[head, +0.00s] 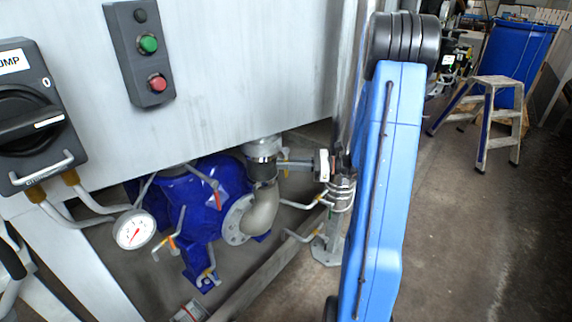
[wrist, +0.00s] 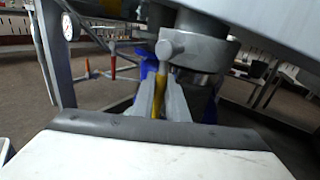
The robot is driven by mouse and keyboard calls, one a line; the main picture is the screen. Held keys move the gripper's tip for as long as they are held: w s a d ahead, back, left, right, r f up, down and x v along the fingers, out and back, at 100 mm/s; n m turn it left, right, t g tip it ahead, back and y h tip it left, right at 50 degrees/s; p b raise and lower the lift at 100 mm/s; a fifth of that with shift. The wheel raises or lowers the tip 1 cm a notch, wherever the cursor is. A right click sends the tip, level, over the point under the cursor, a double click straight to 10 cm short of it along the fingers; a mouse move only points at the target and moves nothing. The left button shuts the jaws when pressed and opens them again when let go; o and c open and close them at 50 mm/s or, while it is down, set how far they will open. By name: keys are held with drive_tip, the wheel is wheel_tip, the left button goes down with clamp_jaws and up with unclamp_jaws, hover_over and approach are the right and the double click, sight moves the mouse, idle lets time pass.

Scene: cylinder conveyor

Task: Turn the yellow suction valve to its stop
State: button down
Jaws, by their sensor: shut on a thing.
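The yellow valve handle (wrist: 160,92) shows between the two grey fingers of my gripper (wrist: 163,84) in the wrist view. My gripper is shut on it, and the fingers cover part of it. The grey valve body (wrist: 198,50) with its round stem is just above and beyond the fingertips. In the head view my gripper (head: 284,163) reaches left to the grey pipe fitting (head: 262,160) above the pipe elbow. The yellow handle cannot be made out there.
A blue pump (head: 190,205) with small levers and a pressure gauge (head: 134,229) stands left of the fitting. A metal cabinet (head: 235,60) overhangs it, with a button box (head: 138,55) on its face. A step stool (head: 490,115) and open floor are at right.

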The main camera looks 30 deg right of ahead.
drive_tip(key=w+d+r+n+h, duration=0.1)
drive_tip(key=d+r+n+h, duration=0.3)
drive_tip(key=n+h, duration=0.6)
drive_tip(key=shift+w+d+r+n+h, duration=0.3)
drive_tip(key=shift+d+r+n+h, duration=0.1)
drive_tip(key=shift+r+n, duration=0.2)
idle(0.5)
idle(0.3)
drive_tip(key=c, duration=1.7)
unclamp_jaws()
drive_tip(key=shift+c, duration=0.2)
